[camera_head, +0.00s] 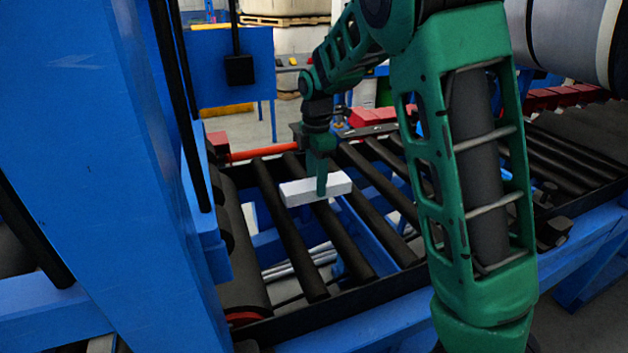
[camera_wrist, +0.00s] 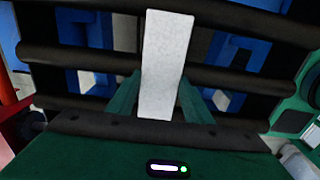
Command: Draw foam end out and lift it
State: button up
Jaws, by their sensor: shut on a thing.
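A white foam end (camera_head: 302,192), a short rectangular block, is in the middle of the head view, over the black conveyor rollers. My green gripper (camera_head: 321,188) reaches down from above and is shut on the foam near its middle. In the wrist view the foam (camera_wrist: 167,60) lies lengthwise between the two green fingers (camera_wrist: 160,98), with the rollers behind it. I cannot tell whether the foam touches the rollers or is just above them. The finger on the far side of the foam is hidden in the head view.
Black rollers (camera_head: 283,226) with open gaps lie under and around the foam. A large blue frame post (camera_head: 125,170) stands at the left. An orange-red bar (camera_head: 262,152) crosses behind the foam. Red blocks (camera_head: 372,116) lie beyond the rollers.

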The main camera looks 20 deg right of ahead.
jog(key=shift+d, duration=0.1)
jog(key=o, duration=1.1)
jog(key=shift+r, duration=0.1)
notch_tip(320, 180, up, 10)
jog(key=shift+w+r, duration=0.1)
jog(key=shift+r, duration=0.15)
jog(key=s+d+f+m+y, duration=0.1)
jog(key=s+d+m, duration=0.5)
jog(key=s, duration=0.3)
jog(key=s+d+m, duration=0.5)
jog(key=s+m, duration=0.2)
jog(key=s, duration=0.2)
jog(key=s+d+f+m, duration=0.1)
jog(key=s+f+m, duration=0.1)
jog(key=s+m, duration=0.2)
jog(key=s+d+f+m, duration=0.1)
jog(key=s+f+m, duration=0.1)
jog(key=s, duration=0.6)
jog(key=s+d+f+m, duration=0.1)
jog(key=s+f+m, duration=0.1)
jog(key=s+m, duration=0.3)
jog(key=shift+s+d+f+m+h, duration=0.15)
jog(key=shift+s+d+f+h, duration=0.05)
jog(key=shift+s, duration=0.35)
jog(key=shift+s+d+f+m+h, duration=0.15)
jog(key=shift+s+h, duration=0.05)
jog(key=shift+s, duration=0.35)
